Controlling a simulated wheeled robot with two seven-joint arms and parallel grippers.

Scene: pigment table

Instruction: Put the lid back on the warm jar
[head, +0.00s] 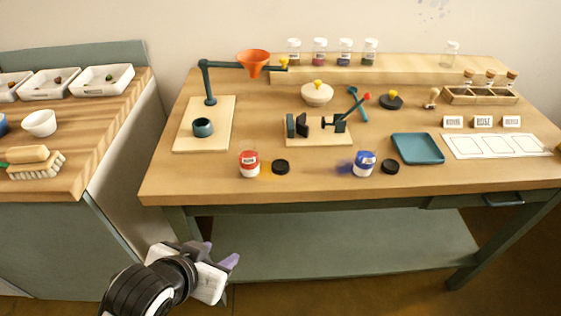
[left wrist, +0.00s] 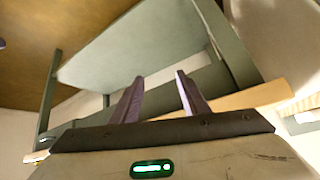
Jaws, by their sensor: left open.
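A jar with a red label (head: 249,163), which I take for the warm jar, stands open near the table's front edge. A black lid (head: 280,167) lies flat on the table just to its right, apart from it. A jar with a blue label (head: 365,163) stands further right, with another black lid (head: 390,166) beside it. My left gripper (head: 221,254) is open and empty, low in front of the table and below its top. Its two fingers also show apart in the left wrist view (left wrist: 159,95). My right gripper is in neither view.
A funnel stand (head: 207,85), a clamp on a board (head: 318,127) and a teal tray (head: 418,149) stand around. A side counter (head: 110,120) is at the left.

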